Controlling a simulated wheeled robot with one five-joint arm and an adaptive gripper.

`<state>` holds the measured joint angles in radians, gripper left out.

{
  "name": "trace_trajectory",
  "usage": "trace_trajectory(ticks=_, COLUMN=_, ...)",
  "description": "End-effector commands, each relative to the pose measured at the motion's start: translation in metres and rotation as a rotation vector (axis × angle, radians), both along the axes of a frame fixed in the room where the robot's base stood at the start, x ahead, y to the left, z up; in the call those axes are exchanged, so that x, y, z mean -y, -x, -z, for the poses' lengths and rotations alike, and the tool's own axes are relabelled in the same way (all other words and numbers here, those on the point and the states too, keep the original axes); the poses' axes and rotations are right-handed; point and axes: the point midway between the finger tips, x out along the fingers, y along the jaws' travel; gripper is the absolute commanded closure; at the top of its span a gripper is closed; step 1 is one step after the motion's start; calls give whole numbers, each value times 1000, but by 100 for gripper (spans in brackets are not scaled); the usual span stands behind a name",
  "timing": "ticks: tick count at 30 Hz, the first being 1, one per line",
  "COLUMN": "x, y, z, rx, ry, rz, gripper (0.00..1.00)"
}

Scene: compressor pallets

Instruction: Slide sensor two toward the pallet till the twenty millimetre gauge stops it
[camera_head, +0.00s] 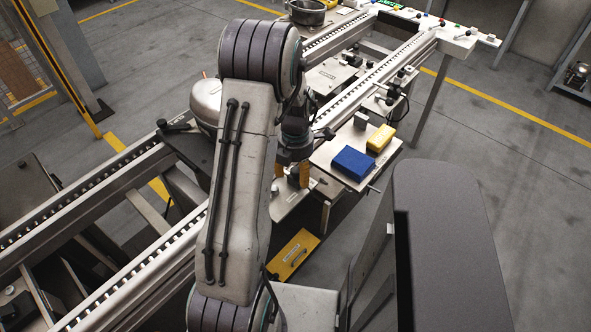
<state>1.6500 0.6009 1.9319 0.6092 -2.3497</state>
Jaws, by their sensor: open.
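My gripper (298,172) points down at the near end of the side shelf, partly hidden behind my own arm. It is open, and I see nothing held in it. A pale pallet plate (331,76) with a small label lies between the conveyor rails. Small dark sensor-like parts on brackets (388,97) sit along the right rail, and another one (406,72) is farther up. I cannot tell which is sensor two. A small grey block (361,120) stands on the shelf; I cannot tell whether it is the twenty millimetre gauge.
A blue block (353,163) and a yellow block (380,138) rest on the side shelf (325,157). A yellow labelled case (293,254) lies low below it. Conveyor rails (105,196) run diagonally. Open floor lies right.

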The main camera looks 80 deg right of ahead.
Motion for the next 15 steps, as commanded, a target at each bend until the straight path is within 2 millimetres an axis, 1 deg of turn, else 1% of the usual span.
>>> trace_trajectory(ticks=2, x=0, y=0, z=0, rx=0, ry=0, rz=0, gripper=43)
trace_trajectory(ticks=15, x=0, y=0, z=0, rx=0, ry=0, rz=0, gripper=82)
